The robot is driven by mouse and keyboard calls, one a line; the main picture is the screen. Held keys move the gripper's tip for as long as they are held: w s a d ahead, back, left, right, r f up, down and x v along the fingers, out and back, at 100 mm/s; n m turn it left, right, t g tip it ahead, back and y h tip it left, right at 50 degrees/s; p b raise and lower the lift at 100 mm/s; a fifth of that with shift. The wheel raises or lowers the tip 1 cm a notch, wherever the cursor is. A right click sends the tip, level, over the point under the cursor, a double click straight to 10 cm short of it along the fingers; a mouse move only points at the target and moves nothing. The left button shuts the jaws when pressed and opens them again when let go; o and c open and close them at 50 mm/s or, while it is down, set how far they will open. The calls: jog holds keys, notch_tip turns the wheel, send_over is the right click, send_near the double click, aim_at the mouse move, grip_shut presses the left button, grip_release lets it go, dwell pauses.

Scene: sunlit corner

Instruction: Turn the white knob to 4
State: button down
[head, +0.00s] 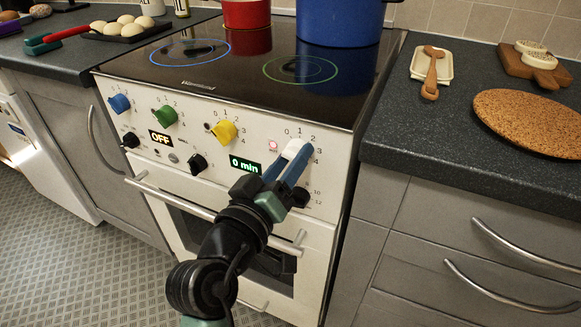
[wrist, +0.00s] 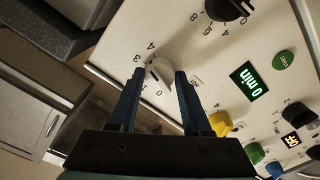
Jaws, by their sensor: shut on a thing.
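The white knob (head: 292,149) is at the right end of the cooker's front panel (head: 225,158), with numbers 0 to 4 printed around it. My gripper (head: 296,155) is at this knob, its blue fingers on either side of it. In the wrist view the white knob (wrist: 159,72) shows between the two fingers of my gripper (wrist: 162,75), which is shut on it. The fingers partly cover the knob, and I cannot tell which number it points to. A small pink-red light (head: 273,146) glows left of the knob.
A yellow knob (head: 224,131), a green knob (head: 165,116) and a blue knob (head: 119,104) sit further left. A green display (head: 245,165) reads "0 min". A blue pot (head: 340,25) and red pot (head: 246,14) stand on the hob. The oven handle (head: 205,212) juts out below.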

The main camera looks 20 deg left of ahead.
jog(key=shift+f+m+b, duration=0.1)
jog(key=shift+m+b, duration=0.65)
jog(key=shift+m, duration=0.85)
jog(key=shift+c, duration=1.8)
grip_release()
jog(key=shift+s, duration=0.1)
jog(key=s+p, duration=0.1)
jog(key=s, duration=1.1)
jog(key=shift+s+a, duration=0.2)
jog(key=shift+s, duration=0.2)
